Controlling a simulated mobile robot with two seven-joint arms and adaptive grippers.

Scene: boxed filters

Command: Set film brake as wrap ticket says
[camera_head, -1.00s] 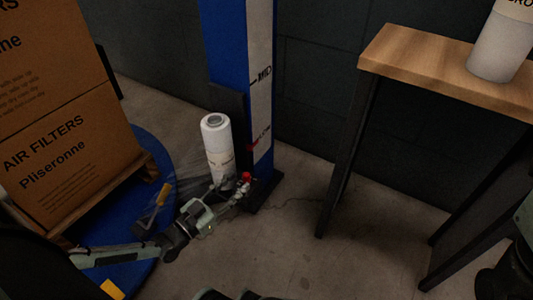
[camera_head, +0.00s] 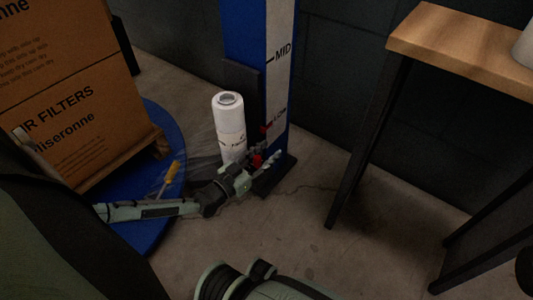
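A white roll of stretch film (camera_head: 229,125) stands upright beside the blue mast (camera_head: 242,40). The mast carries a pale scale strip (camera_head: 279,75) with a MID mark and a lower red mark near a partly hidden label. A small red knob (camera_head: 256,160) shows low at the roll's foot, partly covered by my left gripper (camera_head: 262,163). The gripper's fingers are at the knob; I cannot tell whether they touch or close on it. The wrap ticket is not recognisable in view. My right gripper is not in view.
Stacked cartons (camera_head: 75,120) marked AIR FILTERS stand on a wooden pallet (camera_head: 125,162) over a round blue turntable (camera_head: 165,125) at left. A wooden-topped table (camera_head: 460,50) with dark legs stands at right. The grey floor (camera_head: 330,240) between is clear.

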